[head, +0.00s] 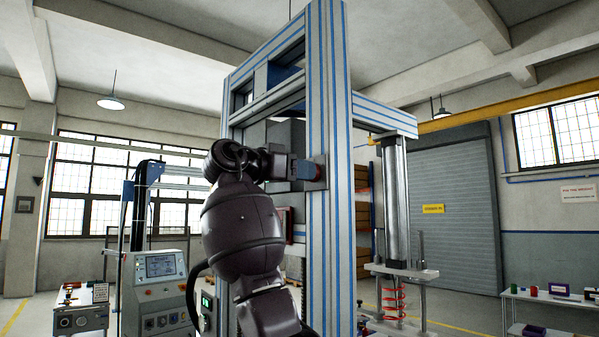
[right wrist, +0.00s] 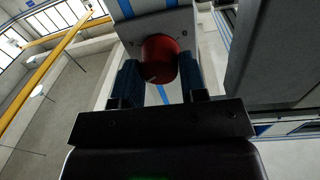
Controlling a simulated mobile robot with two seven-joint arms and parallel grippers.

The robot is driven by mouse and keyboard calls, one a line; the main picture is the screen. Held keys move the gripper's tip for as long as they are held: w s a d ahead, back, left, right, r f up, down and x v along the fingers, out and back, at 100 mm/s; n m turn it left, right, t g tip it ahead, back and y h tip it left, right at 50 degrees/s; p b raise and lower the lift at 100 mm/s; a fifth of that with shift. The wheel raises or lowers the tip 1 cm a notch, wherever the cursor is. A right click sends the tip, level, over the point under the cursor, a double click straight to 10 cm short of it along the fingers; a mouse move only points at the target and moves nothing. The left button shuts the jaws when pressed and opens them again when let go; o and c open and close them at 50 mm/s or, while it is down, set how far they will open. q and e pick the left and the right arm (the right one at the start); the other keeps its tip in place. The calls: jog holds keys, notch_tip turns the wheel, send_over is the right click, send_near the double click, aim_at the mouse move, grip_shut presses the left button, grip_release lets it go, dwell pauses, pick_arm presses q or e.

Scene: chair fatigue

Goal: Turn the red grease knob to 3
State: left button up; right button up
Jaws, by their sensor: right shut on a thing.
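The red grease knob (right wrist: 160,55) is round and sits on a pale plate (right wrist: 190,22) in the right wrist view. Small dark marks on the plate show beside the knob, too small to read surely. A short pale line shows near the knob's lower edge. My right gripper (right wrist: 159,70) is shut on the knob, with one dark blue finger on each side. In the head view my right gripper (head: 304,170) is at the blue-striped upright; the knob is mostly hidden there. My left gripper is in neither view.
The tall aluminium frame (head: 330,240) with blue stripes stands right in front of me. A control console (head: 160,268) with a screen is at left. A vertical cylinder with a red spring (head: 393,298) is right of the frame. A low table (head: 550,297) is at far right.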

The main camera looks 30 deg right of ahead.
jog(key=shift+f, duration=0.1)
jog(key=o, duration=0.9)
jog(key=a+b, duration=0.1)
jog(key=a, duration=1)
jog(key=shift+b, duration=0.3)
jog(key=shift+d, duration=0.1)
